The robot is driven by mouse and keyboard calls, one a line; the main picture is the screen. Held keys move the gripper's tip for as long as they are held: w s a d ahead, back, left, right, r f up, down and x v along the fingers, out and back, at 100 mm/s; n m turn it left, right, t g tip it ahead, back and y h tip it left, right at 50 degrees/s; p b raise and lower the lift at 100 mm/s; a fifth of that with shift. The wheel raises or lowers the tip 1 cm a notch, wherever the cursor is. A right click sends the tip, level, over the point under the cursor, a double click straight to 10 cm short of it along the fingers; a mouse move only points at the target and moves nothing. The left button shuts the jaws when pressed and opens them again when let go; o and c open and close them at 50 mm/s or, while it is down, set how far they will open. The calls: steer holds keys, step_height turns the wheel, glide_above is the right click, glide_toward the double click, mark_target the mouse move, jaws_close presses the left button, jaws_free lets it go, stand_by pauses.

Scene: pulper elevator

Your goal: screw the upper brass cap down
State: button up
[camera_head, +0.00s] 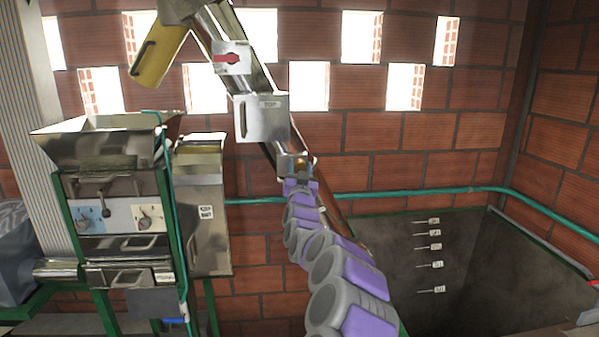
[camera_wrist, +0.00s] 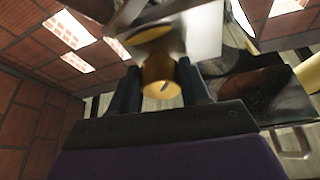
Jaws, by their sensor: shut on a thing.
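A brass cap (camera_wrist: 161,88) shows in the middle of the wrist view, with a dark slot-like mark on its near face. The two dark fingers of my gripper (camera_wrist: 160,76) stand one on each side of it, shut on it. In the head view, my gripper (camera_head: 299,174) is at the metal fitting (camera_head: 292,161) low on the slanting elevator tube, below the box marked TOP (camera_head: 262,118). Only a small bit of the cap shows there. The cap's thread and far side are hidden.
The steel pulper (camera_head: 107,180) with its hopper stands at the left, beside a steel box (camera_head: 203,208). A yellow cylinder (camera_head: 158,54) hangs at the tube's top. A green pipe (camera_head: 430,191) crosses the brick wall above a dark tank (camera_head: 470,270) at the right.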

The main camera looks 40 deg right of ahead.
steer(key=shift+m, duration=0.4)
steer(key=o, duration=1)
steer(key=shift+s, duration=0.1)
steer(key=b+v, duration=0.3)
steer(key=v, duration=1.4)
steer(key=shift+f, duration=0.2)
steer(key=shift+a, duration=0.15)
steer(key=shift+a, duration=0.1)
